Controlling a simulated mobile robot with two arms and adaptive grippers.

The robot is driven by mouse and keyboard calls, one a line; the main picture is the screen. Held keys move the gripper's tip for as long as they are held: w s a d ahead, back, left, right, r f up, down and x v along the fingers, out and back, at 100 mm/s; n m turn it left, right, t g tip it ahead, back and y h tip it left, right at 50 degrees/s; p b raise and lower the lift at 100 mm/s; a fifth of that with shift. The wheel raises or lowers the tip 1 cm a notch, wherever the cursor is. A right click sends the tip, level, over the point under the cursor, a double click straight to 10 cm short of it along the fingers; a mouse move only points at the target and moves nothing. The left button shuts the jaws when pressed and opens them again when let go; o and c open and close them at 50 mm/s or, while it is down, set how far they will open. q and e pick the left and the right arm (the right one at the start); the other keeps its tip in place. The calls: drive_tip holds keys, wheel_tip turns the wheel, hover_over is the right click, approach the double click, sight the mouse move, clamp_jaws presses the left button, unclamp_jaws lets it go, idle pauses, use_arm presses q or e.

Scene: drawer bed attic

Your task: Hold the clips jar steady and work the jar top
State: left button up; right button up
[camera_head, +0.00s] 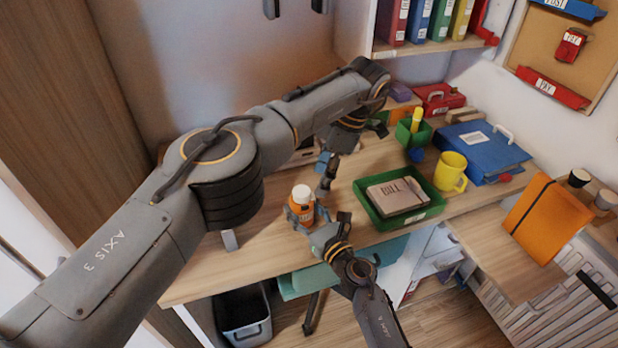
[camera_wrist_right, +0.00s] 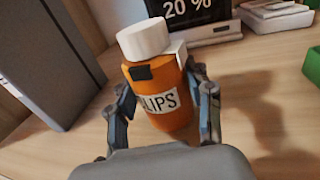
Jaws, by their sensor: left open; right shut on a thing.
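The clips jar (camera_head: 301,211) is an orange bottle standing upright near the desk's front edge. Its white jar top (camera_head: 302,193) is on it. In the right wrist view the jar (camera_wrist_right: 158,88) fills the middle, with a label reading "LIPS" and the white top (camera_wrist_right: 143,38) seated on it. My right gripper (camera_head: 305,216) is shut on the jar's body; its fingers (camera_wrist_right: 162,95) flank the jar on both sides. My left gripper (camera_head: 325,180) is open and empty, just right of and behind the jar, apart from the top.
A green tray (camera_head: 372,212) with a "BILL" notebook (camera_head: 397,196) lies right of the jar. Beyond are a yellow mug (camera_head: 450,172), a blue binder (camera_head: 480,152) and a green pen holder (camera_head: 413,135). A dark display (camera_wrist_right: 190,12) stands behind the jar.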

use_arm(q)
drive_tip(key=s+d+f+n+g+h, duration=0.1)
drive_tip(key=s+d+n+g+h, duration=0.6)
drive_tip(key=s+d+h, duration=0.65)
drive_tip(key=w+a+r+n+t+h, duration=0.4)
drive_tip(key=a+r+n+t+h, duration=0.1)
drive_tip(key=n+h, duration=0.6)
drive_tip(key=n+t+y, duration=1)
drive_tip(key=n+t, duration=0.7)
drive_tip(key=n, duration=1.2)
approach(296, 196)
drive_tip(key=x, duration=1.2)
